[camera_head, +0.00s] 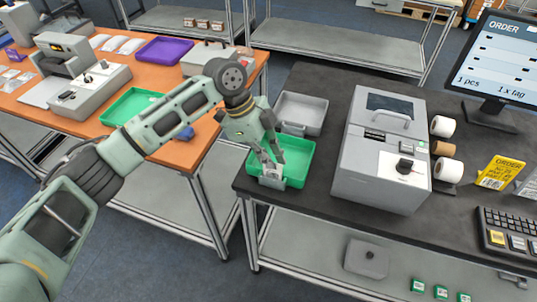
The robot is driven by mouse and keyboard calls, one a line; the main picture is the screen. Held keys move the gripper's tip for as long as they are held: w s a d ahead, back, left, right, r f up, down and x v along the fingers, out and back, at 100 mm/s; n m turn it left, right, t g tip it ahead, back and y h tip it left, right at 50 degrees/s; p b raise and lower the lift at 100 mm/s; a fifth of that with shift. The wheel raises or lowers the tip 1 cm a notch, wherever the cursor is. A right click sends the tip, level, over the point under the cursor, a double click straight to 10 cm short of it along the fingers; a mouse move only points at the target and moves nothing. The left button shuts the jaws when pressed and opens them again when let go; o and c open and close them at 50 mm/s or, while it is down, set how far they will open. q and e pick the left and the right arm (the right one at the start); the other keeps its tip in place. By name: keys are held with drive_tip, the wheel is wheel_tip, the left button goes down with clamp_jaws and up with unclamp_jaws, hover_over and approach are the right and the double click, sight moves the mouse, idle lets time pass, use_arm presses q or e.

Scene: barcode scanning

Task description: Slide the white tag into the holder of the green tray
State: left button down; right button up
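The green tray (300,168) sits on the dark table, near its left front corner. A small grey holder (270,183) is at the tray's front side. My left gripper (271,166) reaches down over the tray's front left part, with its fingertips just above the holder. A small white piece, which looks like the white tag (273,171), shows between the fingertips at the holder. How far it sits inside the holder is too small to tell. My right gripper is not in view.
A grey tray (300,112) lies behind the green tray. A large grey machine (382,150) stands to the right, with white rolls (443,126) beside it. An orange table (190,150) at left holds another green tray (118,110) and a purple tray (165,50).

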use_arm(q)
drive_tip(key=c, duration=1.9)
unclamp_jaws()
drive_tip(key=shift+o, duration=0.2)
drive_tip(key=v, duration=1.2)
